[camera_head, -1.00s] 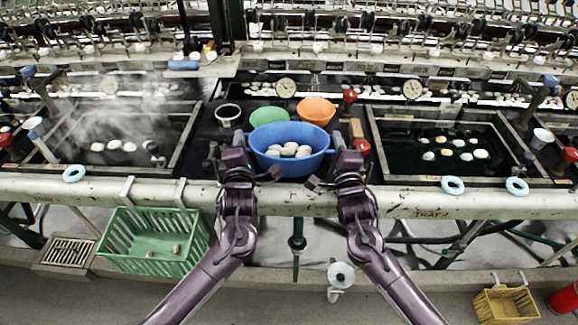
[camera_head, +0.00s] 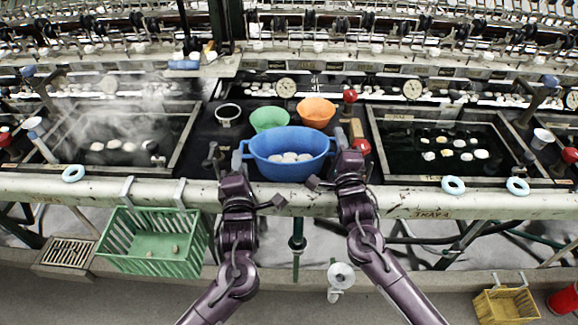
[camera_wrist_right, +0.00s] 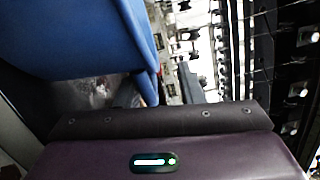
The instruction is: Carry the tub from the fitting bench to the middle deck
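The blue tub (camera_head: 290,170) with several white cocoons in it stands out at the front middle of the dark deck between the two basins. In the head view my left gripper (camera_head: 238,176) is just below its left handle. I cannot tell whether they touch. My right gripper (camera_head: 350,158) is right at the tub's right side. The right wrist view shows the tub's blue wall (camera_wrist_right: 80,35) close by at the upper left. I cannot tell whether the tub rests on the deck or is raised.
A green bowl (camera_head: 268,119) and an orange bowl (camera_head: 316,112) stand behind the tub. Dark-water basins (camera_head: 120,140) (camera_head: 450,145) lie on both sides. A pale beam (camera_head: 420,200) runs along the front. A green basket (camera_head: 150,248) hangs from it at the left.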

